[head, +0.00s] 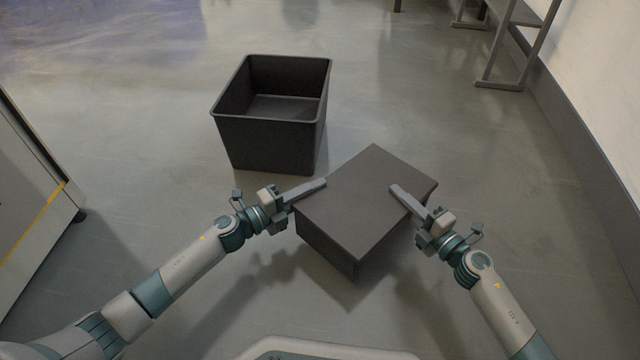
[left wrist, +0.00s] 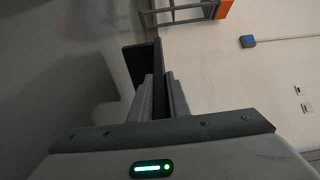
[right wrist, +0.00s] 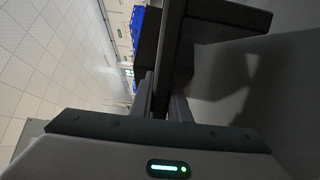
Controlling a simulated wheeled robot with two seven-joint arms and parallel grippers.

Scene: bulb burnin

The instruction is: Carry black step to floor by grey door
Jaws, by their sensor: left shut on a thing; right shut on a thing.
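The black step (head: 365,205) is a dark box-like block with a flat top, in the lower middle of the head view. My left gripper (head: 308,190) is shut on its left edge, and my right gripper (head: 408,200) is shut on its right edge. The step sits at an angle between them. In the left wrist view the fingers (left wrist: 160,98) close on a dark thin wall of the step (left wrist: 143,64). In the right wrist view the fingers (right wrist: 163,95) close on the step's dark wall (right wrist: 174,45). No grey door can be made out.
An open, empty black bin (head: 268,145) stands on the floor just beyond the step. A pale cabinet (head: 35,195) with a yellow stripe is at the left. A grey-framed bench or rack (head: 515,45) stands by the right wall. Floor between bin and right wall is clear.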

